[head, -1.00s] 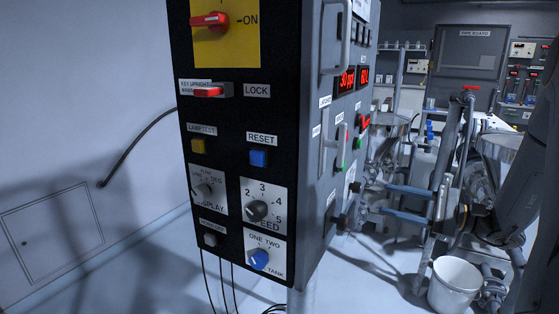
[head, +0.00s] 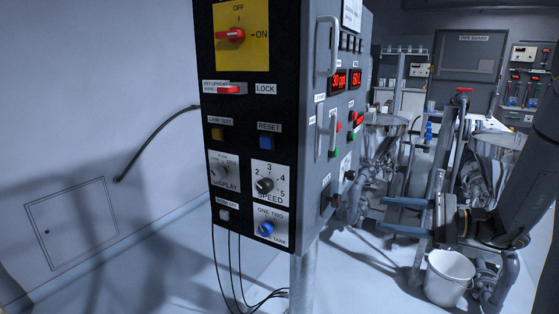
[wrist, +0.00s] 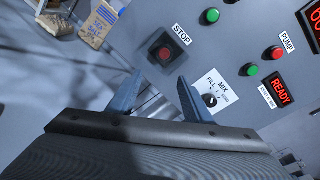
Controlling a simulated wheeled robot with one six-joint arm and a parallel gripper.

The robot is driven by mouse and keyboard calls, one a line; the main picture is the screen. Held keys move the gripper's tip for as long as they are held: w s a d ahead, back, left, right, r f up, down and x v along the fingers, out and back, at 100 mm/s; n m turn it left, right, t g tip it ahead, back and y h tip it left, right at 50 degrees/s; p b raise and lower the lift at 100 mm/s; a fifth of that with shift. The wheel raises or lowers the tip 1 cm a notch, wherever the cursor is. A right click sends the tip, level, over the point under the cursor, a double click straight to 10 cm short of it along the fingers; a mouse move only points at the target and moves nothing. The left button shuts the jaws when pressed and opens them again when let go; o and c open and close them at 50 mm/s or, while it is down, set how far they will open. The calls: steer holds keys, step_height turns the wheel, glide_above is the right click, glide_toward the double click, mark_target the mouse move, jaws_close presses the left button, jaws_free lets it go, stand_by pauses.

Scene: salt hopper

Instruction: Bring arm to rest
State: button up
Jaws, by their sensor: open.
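My gripper (head: 383,215) is open and empty in the head view. Its two blue fingers point left toward the side face of the grey control cabinet (head: 328,170), with the tips just right of its edge in the picture. In the wrist view the open fingers (wrist: 160,79) point at a grey panel (wrist: 235,55). A red STOP button (wrist: 166,52) lies above the gap between them. A black FILL/MIX knob (wrist: 210,100) shows beside the right finger. I cannot tell how far the tips are from the panel.
A white bucket (head: 449,279) stands on the floor below my gripper. Pipework and a steel hopper (head: 385,135) stand behind it. Cables hang below the cabinet beside its post (head: 302,275). A paper salt sack (wrist: 100,22) shows in the wrist view. Floor at lower left is clear.

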steer(key=s+a+f+n+g+h, duration=0.2)
steer(key=s+a+n+g, duration=0.15)
steer(key=s+a, duration=0.25)
steer(key=s+a+f+n+g+h, duration=0.2)
steer(key=s+a+f+g+h, duration=0.1)
steer(key=s+a+g, duration=0.25)
steer(key=s+d+f+n+t+h+p, duration=0.1)
steer(key=s+d+f+n+h, duration=0.1)
steer(key=s+n+h, duration=0.8)
steer(key=shift+s+t, duration=0.15)
steer(key=shift+t, duration=0.25)
